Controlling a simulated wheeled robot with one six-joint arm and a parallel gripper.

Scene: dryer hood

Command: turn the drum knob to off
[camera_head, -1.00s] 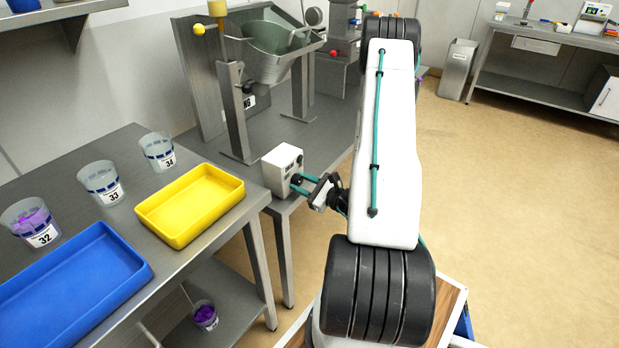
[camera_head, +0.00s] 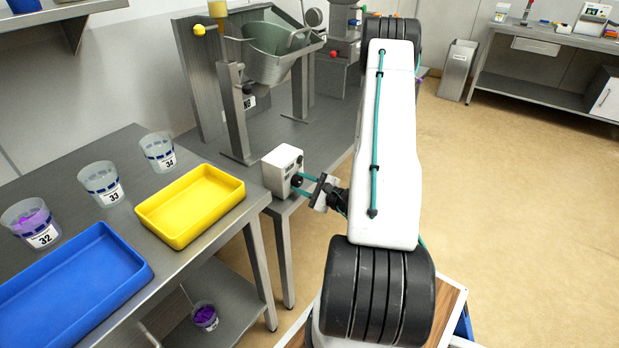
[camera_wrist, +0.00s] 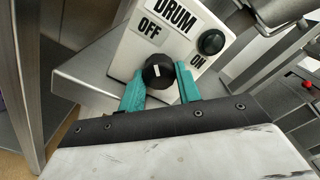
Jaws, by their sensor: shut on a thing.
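The drum control box (camera_head: 283,170) is a small white box at the front edge of the grey bench. In the wrist view its face (camera_wrist: 170,45) carries the labels DRUM, OFF at left and ON at right. The black drum knob (camera_wrist: 158,72) sits below the labels, its white pointer line near upright in the picture, aimed between OFF and ON. My gripper (camera_wrist: 160,82) has its two teal fingers on either side of the knob, shut on it. In the head view my gripper (camera_head: 303,187) reaches the box from the right.
A round black button or lamp (camera_wrist: 211,42) is on the box's upper right. The metal drum (camera_head: 275,55) hangs on a stand behind. A yellow tray (camera_head: 190,207), a blue tray (camera_head: 75,290) and numbered cups (camera_head: 100,183) stand on the left table.

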